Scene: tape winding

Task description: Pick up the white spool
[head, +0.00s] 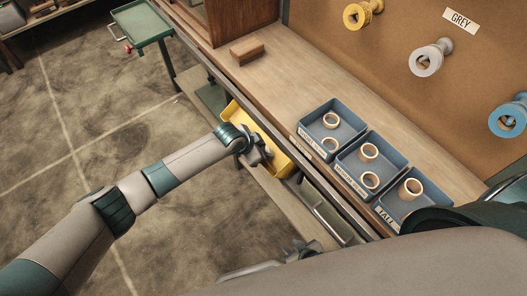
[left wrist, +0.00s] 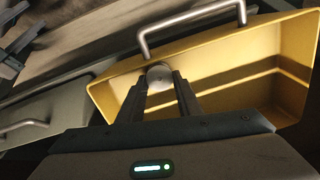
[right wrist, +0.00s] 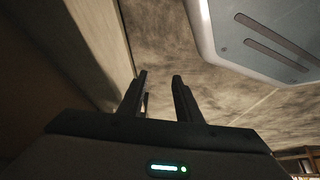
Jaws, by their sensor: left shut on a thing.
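The white spool (left wrist: 160,76) shows as a small pale round thing between the fingertips of my left gripper (left wrist: 160,84). My left gripper is shut on it, over the open yellow drawer (left wrist: 225,50) with a metal handle. In the head view my left gripper (head: 262,153) is at the yellow drawer (head: 282,162), below the bench's front edge; the spool cannot be made out clearly there. My right gripper (head: 302,250) is low near the bench front. In the right wrist view its fingers (right wrist: 160,82) are apart with nothing between them.
Three blue trays (head: 352,108) with cream rings stand on the wooden bench (head: 285,82). Yellow (head: 358,15), grey (head: 428,60) and blue (head: 508,120) spools hang on the board. A wooden block (head: 247,51) lies at the bench's far end. A green cart (head: 140,22) stands beyond.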

